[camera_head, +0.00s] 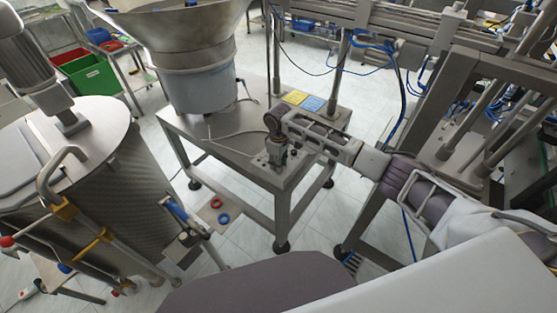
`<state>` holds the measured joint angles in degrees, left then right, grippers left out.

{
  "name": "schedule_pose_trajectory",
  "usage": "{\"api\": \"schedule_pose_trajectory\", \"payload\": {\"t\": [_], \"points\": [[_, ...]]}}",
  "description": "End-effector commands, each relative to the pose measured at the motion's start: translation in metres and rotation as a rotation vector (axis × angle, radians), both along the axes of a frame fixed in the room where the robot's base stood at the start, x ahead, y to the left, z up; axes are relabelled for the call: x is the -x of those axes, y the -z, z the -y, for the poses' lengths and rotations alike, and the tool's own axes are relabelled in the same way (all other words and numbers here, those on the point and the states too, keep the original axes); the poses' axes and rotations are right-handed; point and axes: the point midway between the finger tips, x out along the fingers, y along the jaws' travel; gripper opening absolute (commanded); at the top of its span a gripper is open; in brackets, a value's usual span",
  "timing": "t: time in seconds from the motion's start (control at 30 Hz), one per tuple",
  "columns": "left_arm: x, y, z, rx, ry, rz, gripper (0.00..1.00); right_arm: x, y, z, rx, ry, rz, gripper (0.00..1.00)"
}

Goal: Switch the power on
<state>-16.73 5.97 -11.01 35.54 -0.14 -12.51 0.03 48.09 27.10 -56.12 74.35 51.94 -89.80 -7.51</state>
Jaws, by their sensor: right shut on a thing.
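A small grey metal switch unit (276,157) stands at the front corner of the steel feeder table, with a small dark knob on its right side. My right gripper (273,124) reaches in from the right and is shut on the top part of this power switch. The fingers hide most of the part they hold, so its on or off position cannot be told. My left gripper is not in view.
A large metal feeder bowl (185,45) stands at the back of the steel table (240,142). A metal tank (110,170) fills the left. Machine frames and blue hoses crowd the right. Blue and red rings (223,218) lie low between tank and table.

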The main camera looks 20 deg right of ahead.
Motion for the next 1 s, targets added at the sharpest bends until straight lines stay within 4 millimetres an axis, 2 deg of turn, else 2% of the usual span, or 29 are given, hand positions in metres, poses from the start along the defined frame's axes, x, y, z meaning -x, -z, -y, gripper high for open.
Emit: {"api": "schedule_pose_trajectory", "payload": {"t": [0.03,0.27,0.5,1.0], "points": [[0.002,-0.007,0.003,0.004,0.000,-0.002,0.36,0.000,-0.003,0.000,-0.001,0.018,-0.001,0.03],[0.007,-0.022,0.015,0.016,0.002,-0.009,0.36,0.000,-0.003,0.000,-0.002,0.099,-0.002,0.03],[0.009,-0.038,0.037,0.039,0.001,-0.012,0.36,0.000,-0.003,0.000,-0.003,0.191,-0.001,0.03],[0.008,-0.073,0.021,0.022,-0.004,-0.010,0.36,-0.001,-0.003,0.000,-0.003,0.404,-0.001,0.03]]}}
